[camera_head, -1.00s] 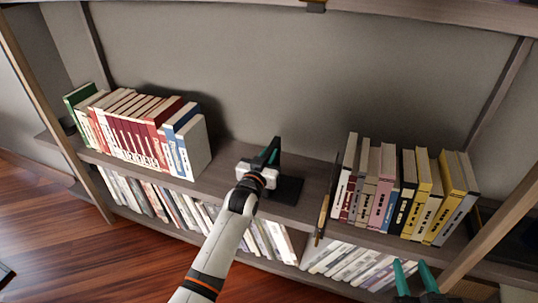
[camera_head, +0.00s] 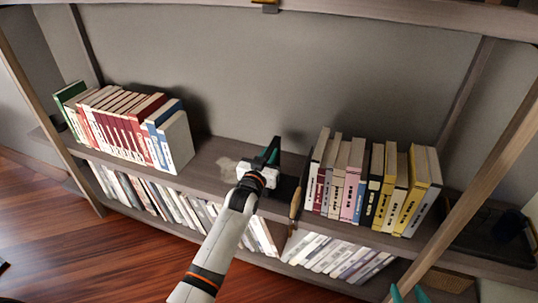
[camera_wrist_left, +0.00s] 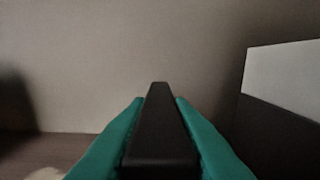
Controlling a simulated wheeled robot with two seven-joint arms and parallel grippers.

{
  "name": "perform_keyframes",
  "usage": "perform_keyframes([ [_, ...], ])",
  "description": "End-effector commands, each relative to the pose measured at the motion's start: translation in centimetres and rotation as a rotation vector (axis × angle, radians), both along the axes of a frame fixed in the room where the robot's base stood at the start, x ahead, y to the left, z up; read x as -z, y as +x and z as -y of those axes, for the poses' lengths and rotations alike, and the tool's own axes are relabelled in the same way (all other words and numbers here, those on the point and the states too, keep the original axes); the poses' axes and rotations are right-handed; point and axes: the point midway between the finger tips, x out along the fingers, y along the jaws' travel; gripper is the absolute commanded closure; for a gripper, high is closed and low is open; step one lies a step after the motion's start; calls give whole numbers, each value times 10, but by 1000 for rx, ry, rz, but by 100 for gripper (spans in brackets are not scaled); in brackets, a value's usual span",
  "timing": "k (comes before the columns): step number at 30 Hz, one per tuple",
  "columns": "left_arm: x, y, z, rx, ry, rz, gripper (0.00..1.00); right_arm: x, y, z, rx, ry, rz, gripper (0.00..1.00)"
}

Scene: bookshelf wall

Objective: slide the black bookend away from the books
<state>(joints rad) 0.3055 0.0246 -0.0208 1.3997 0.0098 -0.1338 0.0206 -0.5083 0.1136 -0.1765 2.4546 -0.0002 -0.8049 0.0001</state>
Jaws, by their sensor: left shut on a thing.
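The black bookend (camera_head: 288,187) stands on the upper shelf board between two rows of books, its base flat on the board. My left gripper (camera_head: 270,157) is shut on its upright plate; in the left wrist view the plate's black edge (camera_wrist_left: 160,130) sits between the teal fingers. The left row of books (camera_head: 130,125) is separated from the bookend by bare board. The right row of books (camera_head: 370,185) is close to the bookend's right side; whether they touch is unclear. My right gripper (camera_head: 410,294) is at the bottom edge, fingers apart, seemingly empty.
A lower shelf of books (camera_head: 170,200) runs beneath. A thin brown upright piece (camera_head: 297,197) stands at the right row's left end. A black tray-like object (camera_head: 495,238) is at far right. Bare board (camera_head: 215,155) lies left of the bookend.

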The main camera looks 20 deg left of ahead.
Motion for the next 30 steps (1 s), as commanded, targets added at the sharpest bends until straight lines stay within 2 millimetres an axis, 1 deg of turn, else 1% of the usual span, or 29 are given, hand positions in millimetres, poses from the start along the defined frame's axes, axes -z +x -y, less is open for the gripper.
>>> perform_keyframes([
  [12, 0, 0, 2, 2, 0, -2, 100, 2, -2, 1, 1, -4, -16, 64],
  [13, 0, 0, 2, 2, 0, -2, 77, 2, -2, 1, 1, -4, -16, 64],
  [17, 0, 0, 1, 2, 0, -1, 56, 2, -1, 1, 1, -4, -15, 64],
  [26, 0, 0, 0, 0, 1, -1, 55, 2, -1, 1, 0, -3, -14, 64],
  [28, 0, -3, 0, 0, 1, 0, 55, 2, -2, 1, 1, -5, -21, 64],
  [30, -1, -7, 0, 0, 1, -1, 55, 6, -7, 4, 5, -16, -64, 64],
])
